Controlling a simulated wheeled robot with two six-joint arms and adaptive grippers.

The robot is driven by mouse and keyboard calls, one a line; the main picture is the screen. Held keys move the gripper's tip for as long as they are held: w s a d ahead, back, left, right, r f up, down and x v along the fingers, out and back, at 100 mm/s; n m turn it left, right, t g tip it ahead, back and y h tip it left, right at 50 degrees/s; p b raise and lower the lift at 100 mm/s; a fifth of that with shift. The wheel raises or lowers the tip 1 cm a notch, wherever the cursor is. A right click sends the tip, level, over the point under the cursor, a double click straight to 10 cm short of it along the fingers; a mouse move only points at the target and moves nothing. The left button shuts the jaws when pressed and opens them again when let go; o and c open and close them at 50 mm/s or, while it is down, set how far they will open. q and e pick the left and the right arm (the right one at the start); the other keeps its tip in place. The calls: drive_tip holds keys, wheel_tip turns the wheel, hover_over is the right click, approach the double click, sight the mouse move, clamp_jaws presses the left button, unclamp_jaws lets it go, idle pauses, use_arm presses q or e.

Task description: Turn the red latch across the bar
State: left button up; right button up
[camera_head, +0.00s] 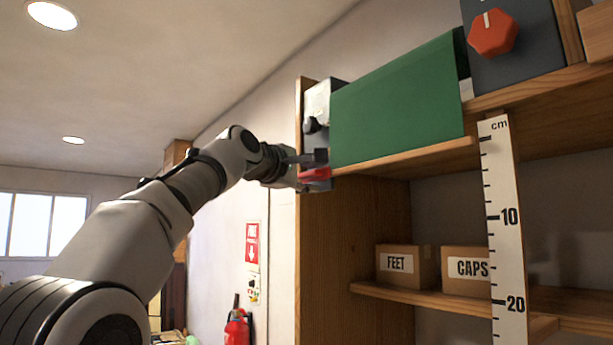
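A small red piece (316,174), which looks like the latch, shows at the left front edge of the upper shelf, below the left end of a green panel. My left gripper (309,160) is right at it, with dark finger parts just above and beside the red. The gripper is small and partly overlaps the latch, so I cannot tell whether it touches or grips it. The bar cannot be made out clearly here. My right gripper is not in view.
A green panel (398,108) stands on the wooden shelf beside a grey-white box (318,100). A red knob (493,33) on a dark box is at upper right. A centimetre ruler (505,220) hangs in front. Cartons (405,265) sit below. Open room lies left of the shelf.

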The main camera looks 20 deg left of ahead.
use_arm(q)
drive_tip(key=v, duration=0.7)
idle(0.4)
drive_tip(key=shift+s, duration=0.25)
